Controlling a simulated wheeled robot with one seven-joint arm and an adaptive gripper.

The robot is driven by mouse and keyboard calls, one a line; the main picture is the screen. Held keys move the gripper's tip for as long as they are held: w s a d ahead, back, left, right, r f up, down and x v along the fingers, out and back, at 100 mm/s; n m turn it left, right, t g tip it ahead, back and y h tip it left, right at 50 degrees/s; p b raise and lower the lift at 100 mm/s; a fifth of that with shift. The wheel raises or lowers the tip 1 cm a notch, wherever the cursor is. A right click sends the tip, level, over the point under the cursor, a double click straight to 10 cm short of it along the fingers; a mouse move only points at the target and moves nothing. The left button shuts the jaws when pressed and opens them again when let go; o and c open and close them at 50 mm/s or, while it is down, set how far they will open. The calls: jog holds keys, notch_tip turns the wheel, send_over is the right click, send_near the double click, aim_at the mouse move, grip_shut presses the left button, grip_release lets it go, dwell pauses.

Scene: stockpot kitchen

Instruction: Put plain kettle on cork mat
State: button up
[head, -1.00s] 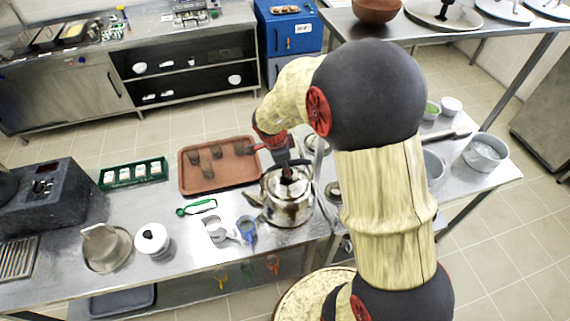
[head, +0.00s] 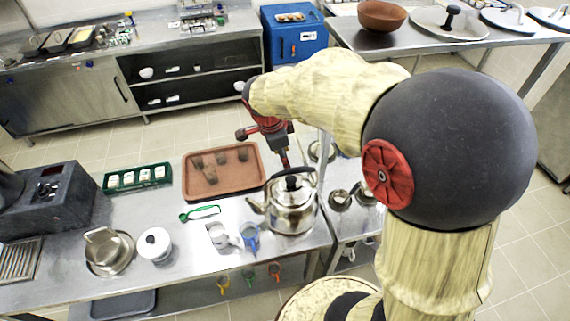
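The plain kettle (head: 290,212) is a shiny steel kettle with a dark arched handle and a dark lid knob. It stands upright on the steel table, its spout to the left. My gripper (head: 286,164) points down from above and reaches to the kettle's handle; I cannot tell whether it touches it. The fingers are small and dark, and whether they are open or shut does not show. I cannot make out a cork mat in the head view; my arm covers part of the right side.
A brown tray (head: 247,188) with several cups lies behind left of the kettle. A blue mug (head: 251,241), a white jug (head: 219,238), a green-handled utensil (head: 184,217) and a lidded white pot (head: 154,245) stand left. Metalware (head: 340,199) stands on the right-hand table.

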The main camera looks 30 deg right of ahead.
jog(key=s+a+r+n+t+y, duration=0.1)
jog(key=s+a+r+n+t, duration=0.1)
jog(key=s+a+r+n, duration=0.3)
jog(key=s+a+r+n+t+y, duration=0.2)
jog(key=s+a+r+n, duration=0.3)
jog(key=s+n, duration=0.9)
jog(key=shift+a+r+n, duration=0.25)
jog(key=shift+r+n, duration=0.7)
jog(key=shift+n, duration=0.05)
notch_tip(320, 180, down, 16)
jog(key=b, duration=1.5)
jog(key=shift+r+b, duration=0.15)
jog(key=shift+b, duration=0.25)
